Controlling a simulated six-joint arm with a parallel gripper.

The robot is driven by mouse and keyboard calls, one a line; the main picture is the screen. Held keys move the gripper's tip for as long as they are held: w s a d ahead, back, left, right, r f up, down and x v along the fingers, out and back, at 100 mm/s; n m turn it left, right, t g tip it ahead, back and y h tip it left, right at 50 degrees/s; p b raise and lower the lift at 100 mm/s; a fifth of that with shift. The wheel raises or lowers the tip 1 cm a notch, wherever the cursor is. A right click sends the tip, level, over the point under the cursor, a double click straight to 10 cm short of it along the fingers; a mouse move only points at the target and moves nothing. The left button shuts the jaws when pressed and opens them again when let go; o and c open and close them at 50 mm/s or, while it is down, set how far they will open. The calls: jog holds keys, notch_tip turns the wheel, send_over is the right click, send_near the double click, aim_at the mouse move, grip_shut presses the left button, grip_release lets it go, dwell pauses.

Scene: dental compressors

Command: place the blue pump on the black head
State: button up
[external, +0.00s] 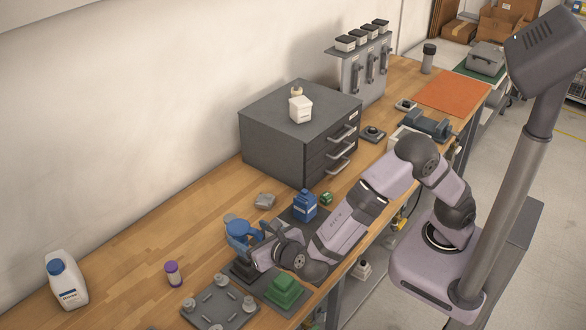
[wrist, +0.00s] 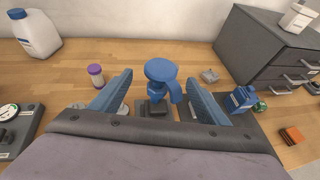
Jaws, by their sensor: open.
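The blue pump (wrist: 160,70), with a round disc top and a curved side part, stands upright between my gripper's fingers in the wrist view. In the external view the blue pump (external: 237,228) is partly hidden by my gripper. The black head (wrist: 156,108) is a dark block directly below the pump. The pump appears to rest on it, though the exact contact is hard to see. My gripper (wrist: 158,78) is open, with its blue fingers on either side of the pump and visible gaps to it.
A blue bottle-like container (external: 304,206) stands on a dark plate to the right. A green block (external: 285,290) and a grey fixture plate (external: 220,308) lie near the front edge. A grey drawer cabinet (external: 300,130) stands behind. Clear wood lies around the purple-capped jar (external: 173,273).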

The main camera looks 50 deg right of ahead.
jog(key=shift+b+v, duration=0.35)
jog(key=shift+v, duration=1.7)
jog(key=shift+d, duration=0.1)
jog(key=d+f+m+g+b, duration=0.5)
jog(key=d+f+m, duration=0.1)
jog(key=d+f, duration=0.5)
jog(key=s+d+m+g+h+p, duration=0.1)
jog(key=s+d+m+g+p, duration=0.25)
jog(key=d+m, duration=0.85)
jog(key=s+d+m+g+y+p, duration=0.2)
jog(key=s+d+m+g+y, duration=0.2)
jog(key=s+d+m, duration=0.95)
jog(key=w+a+r+m+p, duration=0.2)
jog(key=w+r+p, duration=0.1)
jog(key=r+p, duration=0.9)
jog(key=shift+w+a+r, duration=0.15)
jog(key=shift+r, duration=0.25)
